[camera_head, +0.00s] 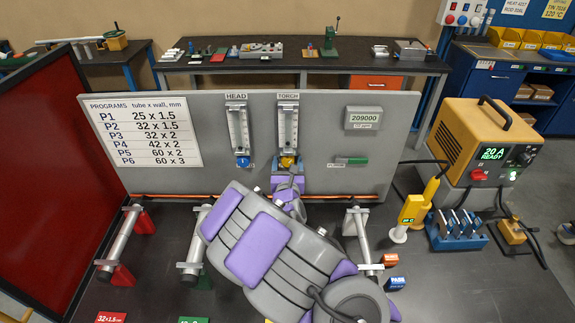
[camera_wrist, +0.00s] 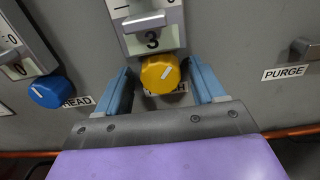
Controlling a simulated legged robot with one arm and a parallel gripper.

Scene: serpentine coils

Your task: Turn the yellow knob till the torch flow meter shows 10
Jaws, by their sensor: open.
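The plate just above the knob reads 3. In the head view, the torch flow meter (camera_head: 287,125) is an upright tube under the TORCH label, with the yellow knob (camera_head: 287,161) at its foot, partly covered by my arm. My gripper (camera_wrist: 160,80) is open, with one blue finger left and one right of the knob. Gaps show at both sides, so the fingers seem not to touch it.
The blue HEAD knob (camera_wrist: 50,91) is left of my gripper; its meter reads 0. The PURGE lever (camera_wrist: 305,50) is at the right. A copper-coloured tube (camera_head: 340,196) runs along the panel's foot. A yellow power unit (camera_head: 485,140) stands at the right.

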